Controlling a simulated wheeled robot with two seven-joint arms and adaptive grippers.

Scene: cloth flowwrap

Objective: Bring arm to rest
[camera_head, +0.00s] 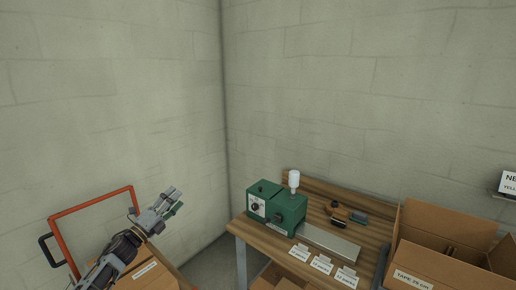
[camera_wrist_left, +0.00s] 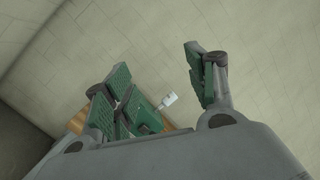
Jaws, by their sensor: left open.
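My left arm comes in from the lower left in the head view. My left gripper (camera_head: 174,202) is raised over a cardboard box, left of the wooden table and well apart from the green machine. In the left wrist view the gripper (camera_wrist_left: 165,85) has its green-padded fingers spread wide, with nothing between them being held. The green machine and its white bottle (camera_wrist_left: 168,99) show small in the distance between the fingers. My right gripper does not show in either view.
The wooden table (camera_head: 345,197) carries the green machine (camera_head: 284,208), a metal plate (camera_head: 330,243), labelled cards and small dark tools. An open cardboard box (camera_head: 440,262) stands at right. A red-orange frame (camera_head: 92,201) and a closed box (camera_head: 150,277) are near my left arm. Block walls close the corner.

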